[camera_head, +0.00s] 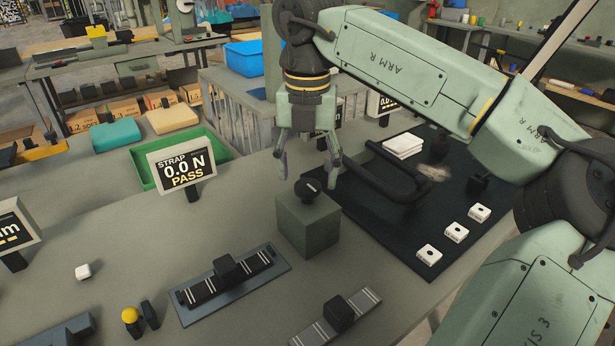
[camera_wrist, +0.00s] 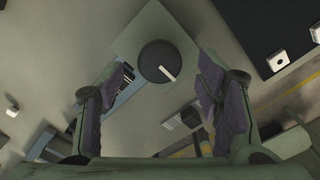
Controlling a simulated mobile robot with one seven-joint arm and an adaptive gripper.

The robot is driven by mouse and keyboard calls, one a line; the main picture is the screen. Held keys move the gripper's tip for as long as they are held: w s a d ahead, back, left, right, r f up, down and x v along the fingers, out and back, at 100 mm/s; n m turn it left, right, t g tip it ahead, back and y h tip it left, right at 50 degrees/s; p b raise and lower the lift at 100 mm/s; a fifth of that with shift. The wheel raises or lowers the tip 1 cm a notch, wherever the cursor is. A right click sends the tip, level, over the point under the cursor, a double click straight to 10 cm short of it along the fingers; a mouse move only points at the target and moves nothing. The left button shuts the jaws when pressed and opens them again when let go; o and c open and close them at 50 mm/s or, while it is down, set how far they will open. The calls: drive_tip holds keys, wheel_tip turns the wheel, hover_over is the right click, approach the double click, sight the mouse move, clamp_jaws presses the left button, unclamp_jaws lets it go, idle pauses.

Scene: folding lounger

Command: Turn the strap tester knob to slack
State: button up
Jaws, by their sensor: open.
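The strap tester knob (camera_head: 308,189) is a black dial on top of a grey-green box (camera_head: 308,229). In the wrist view the knob (camera_wrist: 159,61) has a white pointer line aimed to the lower right. The strap display (camera_head: 183,166) reads 0.0 N PASS. My gripper (camera_head: 309,170) is open, with its fingers pointing down above and behind the knob. In the wrist view the fingers (camera_wrist: 163,100) stand apart on either side, with the knob ahead between them and nothing held. No slack label is readable.
Strap fixtures (camera_head: 228,282) lie in front. A green tray (camera_head: 205,147) stands behind the display. Bare bench lies left of the box.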

sight(308, 185)
wheel_tip(308, 185, up, 10)
drive_tip(key=shift+f, duration=0.15)
idle(0.4)
